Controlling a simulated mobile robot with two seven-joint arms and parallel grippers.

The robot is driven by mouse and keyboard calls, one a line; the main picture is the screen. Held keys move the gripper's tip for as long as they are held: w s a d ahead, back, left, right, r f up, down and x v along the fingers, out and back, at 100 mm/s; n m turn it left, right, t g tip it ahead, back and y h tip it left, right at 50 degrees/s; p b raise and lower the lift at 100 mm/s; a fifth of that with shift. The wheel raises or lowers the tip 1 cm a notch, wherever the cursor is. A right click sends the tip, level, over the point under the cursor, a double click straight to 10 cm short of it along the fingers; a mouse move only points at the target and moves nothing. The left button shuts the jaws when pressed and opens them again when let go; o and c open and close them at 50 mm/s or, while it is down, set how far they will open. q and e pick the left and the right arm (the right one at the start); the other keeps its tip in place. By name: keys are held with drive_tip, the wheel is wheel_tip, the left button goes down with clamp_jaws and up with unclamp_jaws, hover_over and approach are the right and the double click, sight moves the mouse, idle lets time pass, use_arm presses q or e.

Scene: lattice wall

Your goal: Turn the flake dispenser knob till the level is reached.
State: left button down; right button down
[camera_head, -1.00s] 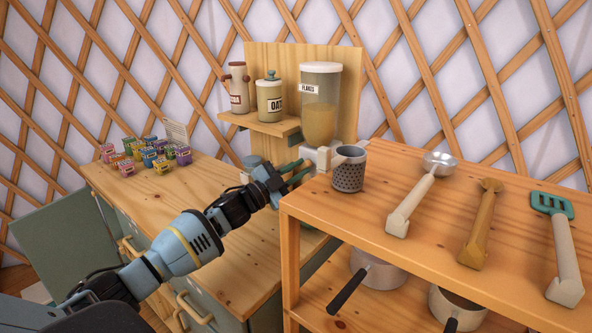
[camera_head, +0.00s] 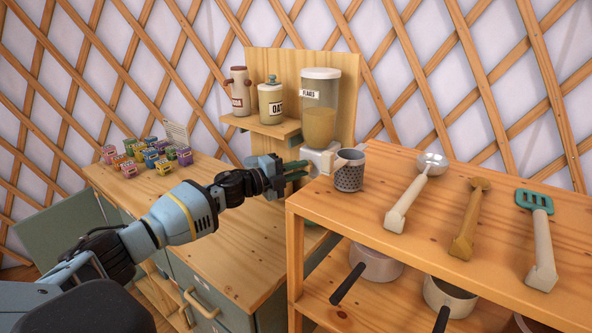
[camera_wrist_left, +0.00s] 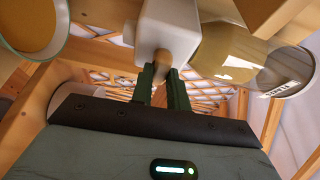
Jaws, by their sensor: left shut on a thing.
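The flake dispenser (camera_head: 320,105) is a clear jar with a white lid, a FLAKES label and tan flakes, above a white body (camera_head: 321,158). My left gripper (camera_head: 303,169) is at the left side of that body. In the left wrist view, the two dark green fingers (camera_wrist_left: 163,80) are shut on the small brown knob (camera_wrist_left: 162,63), which sticks out of the white body (camera_wrist_left: 166,28). The jar (camera_wrist_left: 232,58) lies to the right there. A round vessel (camera_wrist_left: 33,28) with tan contents shows at upper left. My right gripper is out of view.
A speckled grey mug (camera_head: 349,172) stands on the wooden shelf unit (camera_head: 370,220), close right of the dispenser, with a ladle (camera_head: 415,192), a wooden tool (camera_head: 469,218) and a green spatula (camera_head: 538,235). Two jars (camera_head: 271,102) stand on the small shelf. Small tins (camera_head: 150,158) stand far left.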

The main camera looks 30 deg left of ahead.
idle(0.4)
use_arm(q)
drive_tip(key=c, duration=1.4)
unclamp_jaws()
drive_tip(key=shift+o, duration=0.2)
drive_tip(key=shift+s, duration=0.1)
drive_tip(key=v, duration=0.7)
drive_tip(key=shift+s+a, duration=0.15)
drive_tip(key=shift+s, duration=0.15)
